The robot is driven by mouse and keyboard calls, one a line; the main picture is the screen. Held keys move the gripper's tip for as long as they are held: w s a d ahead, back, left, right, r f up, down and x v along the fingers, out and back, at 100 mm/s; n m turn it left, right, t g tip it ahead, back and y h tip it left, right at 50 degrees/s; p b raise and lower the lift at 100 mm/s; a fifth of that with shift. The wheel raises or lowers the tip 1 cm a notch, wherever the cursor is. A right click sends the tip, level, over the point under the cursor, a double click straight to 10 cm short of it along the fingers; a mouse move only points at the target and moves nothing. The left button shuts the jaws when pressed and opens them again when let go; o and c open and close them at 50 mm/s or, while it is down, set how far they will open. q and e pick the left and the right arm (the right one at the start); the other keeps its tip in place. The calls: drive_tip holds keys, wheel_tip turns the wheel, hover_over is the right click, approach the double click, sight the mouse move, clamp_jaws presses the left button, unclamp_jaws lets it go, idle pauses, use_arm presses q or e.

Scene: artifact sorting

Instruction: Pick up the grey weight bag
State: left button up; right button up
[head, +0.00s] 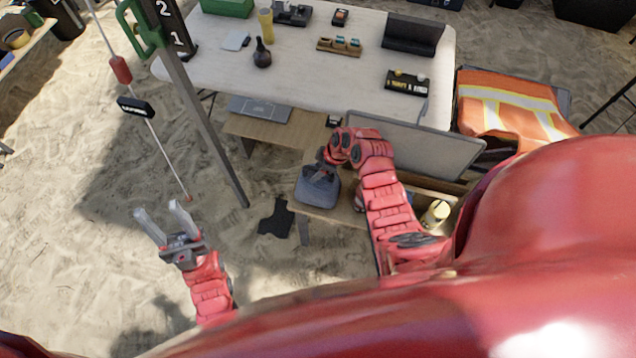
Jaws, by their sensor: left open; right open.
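The grey weight bag (316,190) sits on the near left part of the low wooden bench, below the white table. My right gripper (322,172) is at the top of the bag, with its fingers pointing down at it. The fingers are small and partly hidden by the wrist, so I cannot tell whether they touch the bag. The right gripper is open. My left gripper (160,220) is open and empty, over the sand at the lower left, well away from the bag.
The white table (290,75) holds a dark vase (262,54), a yellow cylinder (266,24) and other small items. A grey panel (420,145) stands beside my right arm. A green-topped pole (200,110) rises at left. An orange vest (510,105) hangs at right. Sand lies open at left.

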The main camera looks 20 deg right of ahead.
clamp_jaws()
drive_tip(key=shift+r, duration=0.1)
idle(1.2)
